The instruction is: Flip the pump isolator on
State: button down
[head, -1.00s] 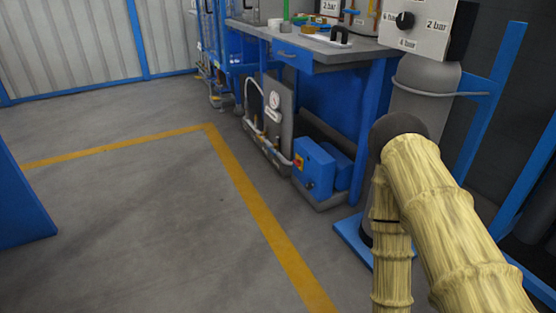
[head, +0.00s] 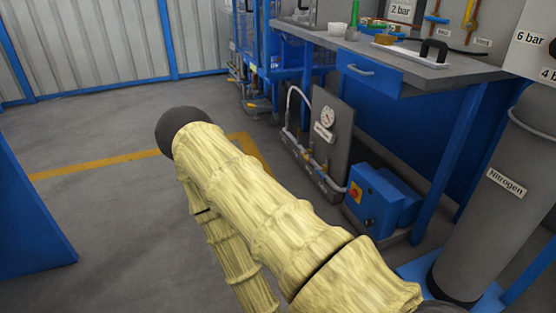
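The pump unit is a blue box (head: 378,203) on the floor under the workbench, right of centre in the head view. A small red and yellow switch (head: 355,192) sits on its left-facing side and looks like the isolator; its position is too small to read. My arm, in a cream sleeve, crosses the lower middle of the view, to the left of and in front of the pump. My gripper is not visible.
A grey panel with a gauge (head: 327,116) and hoses stands left of the pump. The workbench (head: 440,75) overhangs behind it. A grey nitrogen cylinder (head: 500,190) stands at right. Open floor (head: 100,220) lies to the left.

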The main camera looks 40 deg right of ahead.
aim_at(353, 192)
jog(key=u, duration=0.05)
jog(key=i, duration=1.4)
jog(key=z, duration=1.15)
jog(key=i, duration=0.8)
jog(key=z, duration=0.95)
